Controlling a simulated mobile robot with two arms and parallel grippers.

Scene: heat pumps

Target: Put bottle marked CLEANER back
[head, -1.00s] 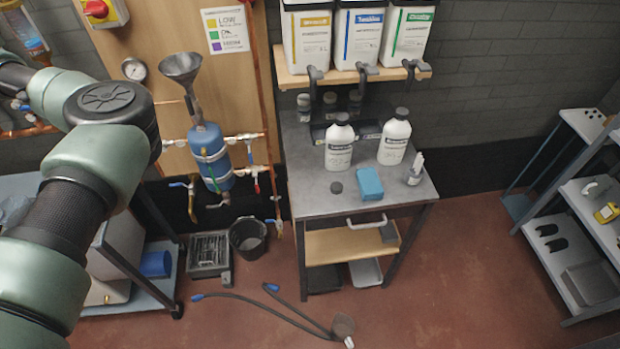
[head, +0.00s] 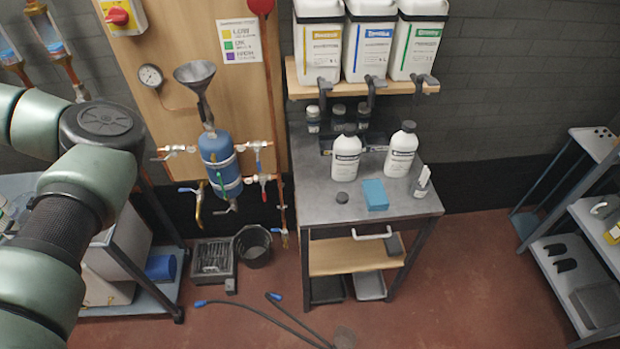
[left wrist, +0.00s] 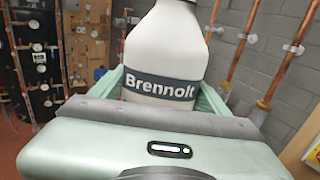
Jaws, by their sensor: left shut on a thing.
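A white bottle with a dark band reading "Brennolt" (left wrist: 165,55) fills the middle of the left wrist view. My left gripper (left wrist: 165,95) is shut on it, with green fingers at both sides. The bottle's base is hidden behind the gripper body, and no CLEANER marking shows on the visible side. In the head view my left arm comes in from the left, but its gripper is out of frame. Two white bottles with black caps, the left one (head: 345,158) and the right one (head: 401,152), stand on the grey bench (head: 310,205). Their labels are too small to read.
On the bench lie a blue block (head: 375,195) and a black cap (head: 342,198), beside a small bottle (head: 422,183). A shelf (head: 300,90) above holds three large canisters. The blue vessel (head: 220,162) with funnel stands left. Hoses (head: 250,308) lie on the floor.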

